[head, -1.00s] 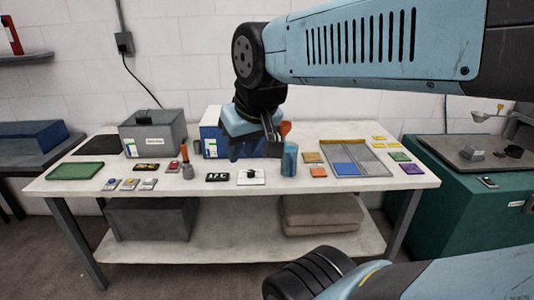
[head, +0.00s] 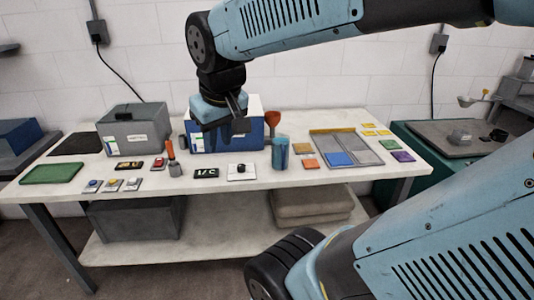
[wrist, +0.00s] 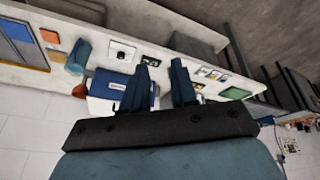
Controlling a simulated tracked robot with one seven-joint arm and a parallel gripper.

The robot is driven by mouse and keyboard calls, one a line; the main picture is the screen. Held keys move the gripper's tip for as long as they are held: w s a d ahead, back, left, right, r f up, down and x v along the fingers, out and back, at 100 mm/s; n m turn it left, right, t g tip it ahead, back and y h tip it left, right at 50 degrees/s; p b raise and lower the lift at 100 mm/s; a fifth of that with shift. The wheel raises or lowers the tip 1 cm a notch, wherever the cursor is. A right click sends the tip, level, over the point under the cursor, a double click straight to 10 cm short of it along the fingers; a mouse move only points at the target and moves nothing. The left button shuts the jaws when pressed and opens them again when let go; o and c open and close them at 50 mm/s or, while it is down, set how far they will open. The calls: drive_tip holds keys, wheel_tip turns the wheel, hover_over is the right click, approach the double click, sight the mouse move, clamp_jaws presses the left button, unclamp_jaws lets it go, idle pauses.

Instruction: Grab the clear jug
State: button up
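The likeliest clear jug is a see-through blue-teal vessel (head: 280,153), upright on the white table right of the blue-and-white box. It also shows in the wrist view (wrist: 78,57), left of my fingers. No handle can be made out. My gripper (head: 238,112) hangs in front of the blue-and-white box, above the tabletop and up and left of the jug, not touching it. In the wrist view my gripper (wrist: 160,82) has its two fingers apart with nothing held between them.
The blue-and-white box (head: 254,132) stands behind the gripper. A red-brown scoop-like thing (head: 272,120) rises behind the jug. A divided tray (head: 345,150) lies to the jug's right, and a switch on a white plate (head: 241,172) to its left. A grey box (head: 133,128) stands farther left.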

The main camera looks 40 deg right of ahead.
drive_tip(key=w+d+f+n+g+h, duration=0.3)
drive_tip(key=w+d+f+n+h, duration=0.1)
drive_tip(key=f, duration=0.6)
drive_tip(key=w+d+f+n+g+h, duration=0.4)
drive_tip(key=w+d+f+h, duration=0.2)
drive_tip(key=w+d+f, duration=0.3)
drive_tip(key=w+d+f+n+g+h, duration=0.3)
drive_tip(key=w+d+f+n+h, duration=0.2)
drive_tip(key=d+f, duration=0.4)
drive_tip(key=shift+w+f+g+h, duration=0.3)
drive_tip(key=shift+w+f+h, duration=0.2)
drive_tip(key=shift+w+f, duration=0.4)
drive_tip(key=x, duration=0.8)
drive_tip(key=shift+d+r, duration=0.1)
drive_tip(key=shift+d, duration=0.1)
drive_tip(key=shift+r+x, duration=0.2)
drive_tip(key=shift+x, duration=2.45)
drive_tip(key=shift+w+d, duration=0.1)
drive_tip(key=shift+w, duration=0.05)
drive_tip(key=shift+c, duration=0.3)
clamp_jaws()
